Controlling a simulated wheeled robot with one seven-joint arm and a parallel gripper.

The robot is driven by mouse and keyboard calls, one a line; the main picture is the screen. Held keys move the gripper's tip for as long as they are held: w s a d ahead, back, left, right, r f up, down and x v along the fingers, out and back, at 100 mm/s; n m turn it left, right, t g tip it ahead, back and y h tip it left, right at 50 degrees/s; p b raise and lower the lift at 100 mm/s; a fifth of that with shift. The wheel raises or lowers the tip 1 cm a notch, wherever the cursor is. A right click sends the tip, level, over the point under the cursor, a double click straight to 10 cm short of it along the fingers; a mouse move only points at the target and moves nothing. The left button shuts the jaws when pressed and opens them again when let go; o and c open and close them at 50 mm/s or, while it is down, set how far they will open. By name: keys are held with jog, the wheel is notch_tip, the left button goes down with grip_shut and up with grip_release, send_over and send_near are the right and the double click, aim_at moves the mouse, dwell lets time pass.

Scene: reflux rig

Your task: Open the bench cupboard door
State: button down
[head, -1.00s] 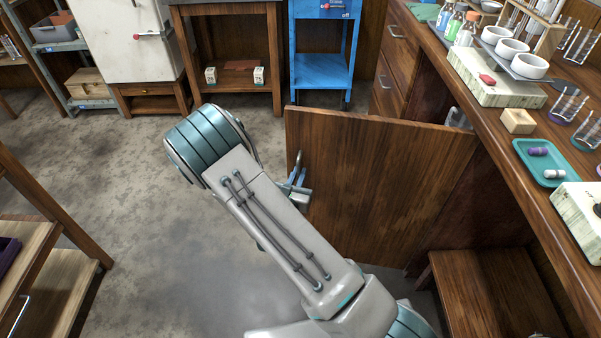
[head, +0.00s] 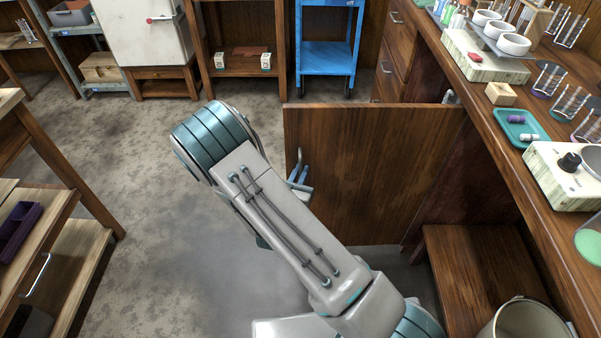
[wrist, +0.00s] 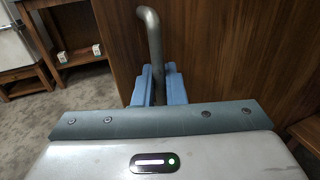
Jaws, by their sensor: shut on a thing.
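The bench cupboard door (head: 375,165) is a brown wooden panel standing swung out from the bench, at a wide angle to its front. Its metal bar handle (head: 299,160) is near the door's free left edge. In the wrist view the handle (wrist: 151,40) rises as a bent grey bar. My gripper (head: 299,180) has its blue fingers on either side of the handle and is shut on it; the fingers also show in the wrist view (wrist: 158,84). The handle's lower part is hidden by the fingers and my wrist.
The bench top (head: 480,103) at right carries trays, bowls and glassware. The cupboard's inside (head: 480,265) is exposed, with a bucket (head: 525,320) at lower right. A wooden shelf unit (head: 85,265) stands at left. Grey floor (head: 110,150) is clear between it and the door.

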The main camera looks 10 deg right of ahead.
jog(key=shift+d, duration=0.25)
jog(key=c, duration=1.6)
grip_release()
jog(key=shift+d, duration=0.1)
jog(key=shift+s+a, duration=0.15)
jog(key=shift+a, duration=0.2)
jog(key=p+v, duration=0.1)
jog(key=v, duration=1.2)
jog(key=shift+s, duration=0.15)
jog(key=shift+r, duration=0.15)
